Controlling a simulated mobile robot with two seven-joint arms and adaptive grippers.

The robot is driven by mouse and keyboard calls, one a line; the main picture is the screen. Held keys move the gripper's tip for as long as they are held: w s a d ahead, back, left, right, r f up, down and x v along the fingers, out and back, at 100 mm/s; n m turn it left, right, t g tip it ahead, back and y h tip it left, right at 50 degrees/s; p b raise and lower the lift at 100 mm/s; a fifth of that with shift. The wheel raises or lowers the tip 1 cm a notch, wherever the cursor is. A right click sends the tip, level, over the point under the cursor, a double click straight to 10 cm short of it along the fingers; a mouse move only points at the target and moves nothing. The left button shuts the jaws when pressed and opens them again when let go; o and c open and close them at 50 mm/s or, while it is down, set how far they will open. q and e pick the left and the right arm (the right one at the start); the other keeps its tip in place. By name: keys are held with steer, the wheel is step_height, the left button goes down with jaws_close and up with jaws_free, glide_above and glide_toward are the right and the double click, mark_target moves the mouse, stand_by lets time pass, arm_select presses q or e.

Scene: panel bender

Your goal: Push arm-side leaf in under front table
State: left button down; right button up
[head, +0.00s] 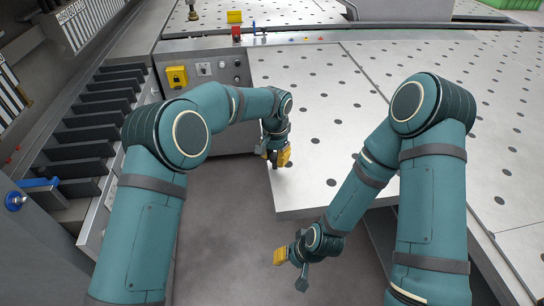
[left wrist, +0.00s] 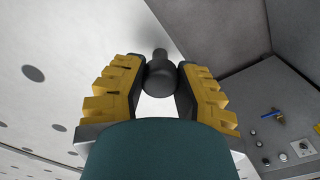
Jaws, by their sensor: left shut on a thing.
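The arm-side leaf (head: 300,95) is a pale metal panel with rows of dark round holes, in the middle of the head view. My left gripper (head: 275,155) is at its left edge near the front corner. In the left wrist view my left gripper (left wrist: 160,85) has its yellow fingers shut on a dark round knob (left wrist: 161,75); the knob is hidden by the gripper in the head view. My right gripper (head: 292,268) hangs in front of the leaf's front edge, apart from it, with its fingers spread and nothing between them.
A row of dark slats (head: 100,110) lies at the left. A larger holed table (head: 470,75) is at the right. Grey floor (head: 220,230) is open below.

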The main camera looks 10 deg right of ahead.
arm_select(q)
steer(key=shift+s+f, duration=0.15)
steer(key=shift+f, duration=0.05)
steer(key=c, duration=0.6)
jaws_free()
steer(key=shift+r, duration=0.1)
steer(key=shift+r, duration=0.55)
step_height(320, 180, up, 11)
steer(key=shift+f, duration=0.1)
